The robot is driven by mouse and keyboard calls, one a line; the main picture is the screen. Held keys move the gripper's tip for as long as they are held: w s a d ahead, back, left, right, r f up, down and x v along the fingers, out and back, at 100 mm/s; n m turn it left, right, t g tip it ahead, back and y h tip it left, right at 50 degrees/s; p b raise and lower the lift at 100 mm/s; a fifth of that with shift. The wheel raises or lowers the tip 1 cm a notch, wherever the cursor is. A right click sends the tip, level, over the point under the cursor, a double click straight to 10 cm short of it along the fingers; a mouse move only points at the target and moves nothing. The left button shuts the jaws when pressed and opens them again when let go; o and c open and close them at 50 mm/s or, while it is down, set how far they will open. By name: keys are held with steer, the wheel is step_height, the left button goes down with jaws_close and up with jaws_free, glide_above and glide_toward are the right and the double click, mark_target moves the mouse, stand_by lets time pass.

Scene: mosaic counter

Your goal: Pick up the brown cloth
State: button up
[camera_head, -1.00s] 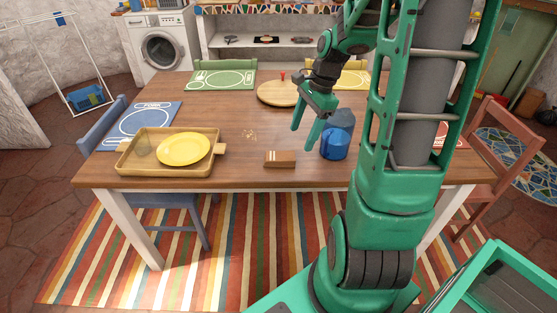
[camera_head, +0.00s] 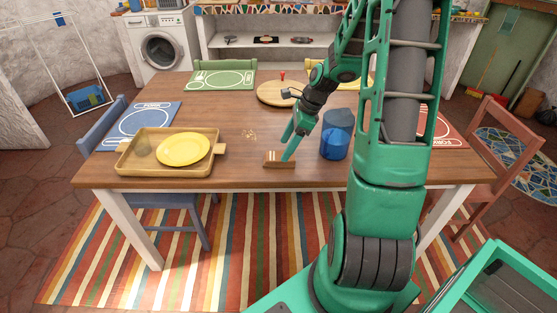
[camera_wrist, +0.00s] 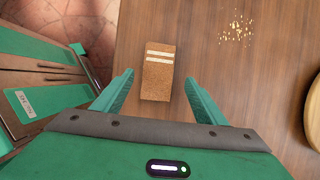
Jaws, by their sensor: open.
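The brown cloth (camera_head: 272,160) is a small folded block with pale stripes at one end. It lies on the wooden table (camera_head: 225,110) near the front edge. In the wrist view the cloth (camera_wrist: 157,77) lies ahead of and between my two fingers, its near end close to the level of the fingertips. My gripper (camera_head: 292,148) is open, pointing down over the cloth's right part and hiding some of it. In the wrist view my gripper (camera_wrist: 182,78) has a finger to each side, with clear gaps to the cloth. I cannot tell the exact height above it.
A tray (camera_head: 128,164) with a yellow plate (camera_head: 183,149) is at left. Crumbs (camera_wrist: 236,31) lie beyond the cloth. A round board (camera_head: 270,96) is farther back.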

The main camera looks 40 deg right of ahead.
mark_target(280, 156)
steer(key=x, duration=0.4)
steer(key=shift+s+a+f, duration=0.1)
steer(key=shift+a, duration=0.1)
steer(key=c, duration=1.1)
steer(key=shift+c, duration=0.2)
